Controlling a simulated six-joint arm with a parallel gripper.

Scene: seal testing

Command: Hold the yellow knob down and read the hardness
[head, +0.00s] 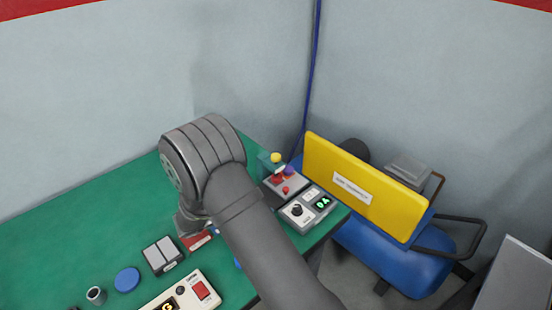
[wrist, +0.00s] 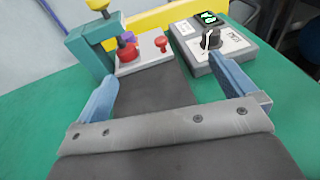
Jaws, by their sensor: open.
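The yellow knob (head: 277,157) tops a teal stand at the far right end of the green bench. In the wrist view the yellow knob (wrist: 98,4) shows at the top left, partly cut by the frame edge, on the teal stand (wrist: 92,45). A grey tester base with a red button (wrist: 161,43) sits beside the stand. My gripper (wrist: 170,88) is open and empty, short of the tester. In the head view my arm hides it.
On the green bench (head: 60,240) are a grey two-panel switch (head: 162,256), a blue disc (head: 127,279), a small cup (head: 96,295) and a cream box with a red switch (head: 200,290). A yellow panel (head: 345,180) and blue tank (head: 385,258) stand right of the bench.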

